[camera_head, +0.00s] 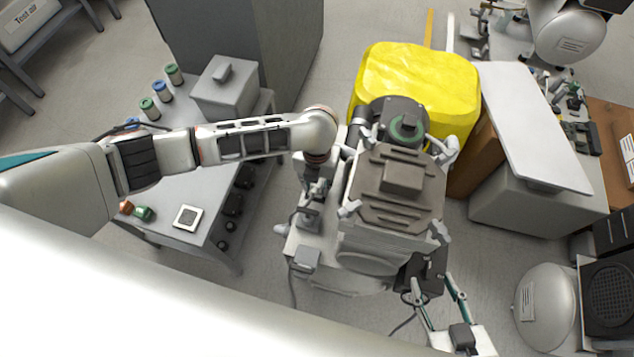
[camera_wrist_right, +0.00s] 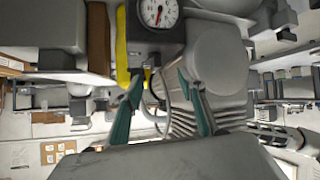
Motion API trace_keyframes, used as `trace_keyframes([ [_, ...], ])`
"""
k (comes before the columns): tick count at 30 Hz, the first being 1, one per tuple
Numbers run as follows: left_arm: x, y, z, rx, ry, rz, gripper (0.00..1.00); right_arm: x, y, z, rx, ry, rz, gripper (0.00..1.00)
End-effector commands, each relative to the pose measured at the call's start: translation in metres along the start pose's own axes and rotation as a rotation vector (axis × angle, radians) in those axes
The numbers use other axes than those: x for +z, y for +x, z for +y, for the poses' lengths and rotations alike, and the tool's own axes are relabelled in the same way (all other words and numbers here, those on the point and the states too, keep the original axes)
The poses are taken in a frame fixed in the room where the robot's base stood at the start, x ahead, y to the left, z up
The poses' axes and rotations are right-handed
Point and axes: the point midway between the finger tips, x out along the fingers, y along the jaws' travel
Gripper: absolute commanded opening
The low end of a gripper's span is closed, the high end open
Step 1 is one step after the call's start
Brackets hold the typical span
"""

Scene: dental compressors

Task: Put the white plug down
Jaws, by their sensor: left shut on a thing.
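The grey dental compressor (camera_head: 395,205) stands in the middle of the head view, with a dark ribbed top and white knobs at its corners. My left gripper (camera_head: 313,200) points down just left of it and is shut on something. I take that to be the white plug, but the plug is hidden or too small to make out. My right gripper (camera_head: 430,284) is beside the compressor's lower right corner. In the right wrist view its teal fingers (camera_wrist_right: 161,85) are spread and empty, with the compressor's ribbed side (camera_wrist_right: 183,122) and a round gauge (camera_wrist_right: 158,12) beyond them.
A grey side table (camera_head: 185,185) on the left bears green and blue cans (camera_head: 161,90), a grey box (camera_head: 224,88) and a small square plate (camera_head: 187,217). A yellow covered block (camera_head: 418,82) stands behind the compressor. A white panel (camera_head: 535,125) lies right. A dark cable hangs near the compressor's front left.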

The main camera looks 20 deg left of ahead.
Motion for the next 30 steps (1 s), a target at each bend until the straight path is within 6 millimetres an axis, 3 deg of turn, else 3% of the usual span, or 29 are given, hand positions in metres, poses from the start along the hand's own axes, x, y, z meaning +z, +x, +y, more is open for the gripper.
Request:
trace_keyframes([
  [5, 0.000, 0.003, 0.000, 0.000, 0.000, 0.000, 0.00, 0.001, -0.001, -0.003, -0.004, 0.004, 0.000, 0.40],
  [6, 0.000, 0.003, 0.000, 0.000, 0.000, 0.000, 0.32, 0.000, -0.001, -0.003, -0.004, 0.004, 0.001, 0.40],
  [8, 0.000, 0.003, 0.000, 0.000, 0.000, 0.000, 0.44, -0.001, -0.001, -0.002, -0.004, 0.004, 0.003, 0.40],
  [20, 0.001, -0.002, 0.000, -0.001, 0.000, -0.002, 0.44, -0.006, -0.001, 0.000, 0.001, 0.003, 0.010, 0.40],
  [23, 0.002, -0.014, 0.000, -0.001, 0.000, -0.005, 0.44, -0.009, -0.002, 0.003, 0.006, -0.003, 0.012, 0.40],
  [30, 0.006, -0.070, 0.000, -0.001, 0.000, -0.017, 0.44, -0.011, -0.006, 0.016, 0.030, -0.029, 0.003, 0.40],
])
